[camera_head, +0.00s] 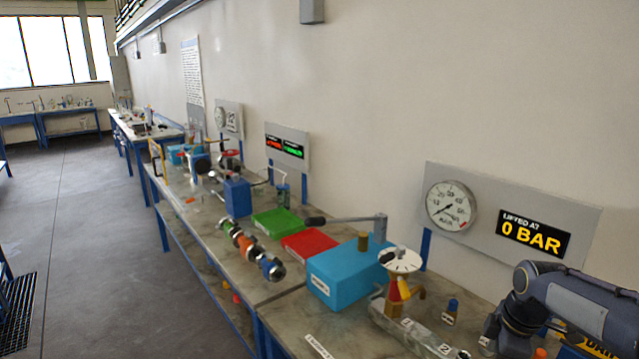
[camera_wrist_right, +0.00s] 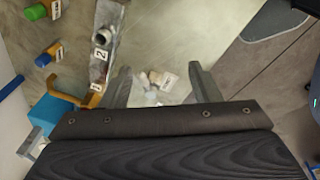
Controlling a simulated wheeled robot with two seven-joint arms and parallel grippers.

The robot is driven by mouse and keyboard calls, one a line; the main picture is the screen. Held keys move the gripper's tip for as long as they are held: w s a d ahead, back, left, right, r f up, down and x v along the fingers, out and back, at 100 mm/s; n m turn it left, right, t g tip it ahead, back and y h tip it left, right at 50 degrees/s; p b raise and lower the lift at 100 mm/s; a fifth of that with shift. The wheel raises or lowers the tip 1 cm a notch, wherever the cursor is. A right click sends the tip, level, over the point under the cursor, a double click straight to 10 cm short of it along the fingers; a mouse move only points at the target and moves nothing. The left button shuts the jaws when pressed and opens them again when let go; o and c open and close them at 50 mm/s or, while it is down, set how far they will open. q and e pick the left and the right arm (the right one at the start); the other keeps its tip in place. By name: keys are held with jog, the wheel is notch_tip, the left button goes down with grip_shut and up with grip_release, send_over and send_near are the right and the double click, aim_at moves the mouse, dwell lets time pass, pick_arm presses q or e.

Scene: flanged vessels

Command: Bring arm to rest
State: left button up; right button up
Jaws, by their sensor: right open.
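My right arm (camera_head: 570,305) comes in at the lower right of the head view, above the near end of the bench; its gripper cannot be made out there. In the right wrist view my right gripper (camera_wrist_right: 159,78) has its two fingers spread apart with nothing held between them. Beyond the fingers lies the bench top, with small pale pieces (camera_wrist_right: 160,84) showing between them. A grey metal block (camera_wrist_right: 108,30) labelled 1 and 2 lies left of the fingers in that view. My left gripper is not in view.
A blue box (camera_head: 345,275), red plate (camera_head: 309,244) and green plate (camera_head: 277,222) stand along the bench. A gauge (camera_head: 451,206) and a "0 BAR" display (camera_head: 533,234) are on a panel behind. Small green (camera_wrist_right: 36,12) and blue (camera_wrist_right: 43,60) pieces lie near the block. Open floor (camera_head: 100,220) is at left.

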jog(key=s+a+m+t+y+b, duration=0.1)
jog(key=s+a+m, duration=0.3)
jog(key=s, duration=0.4)
jog(key=s+a+m+t+y+b, duration=0.1)
jog(key=s+a+m, duration=0.4)
jog(key=s, duration=0.3)
jog(key=s+a+f+m+t+y+b, duration=0.1)
jog(key=s+a+m, duration=0.3)
jog(key=s+m, duration=0.2)
jog(key=shift+s+a+t, duration=0.2)
jog(key=shift+s+t, duration=0.2)
jog(key=shift+s, duration=0.7)
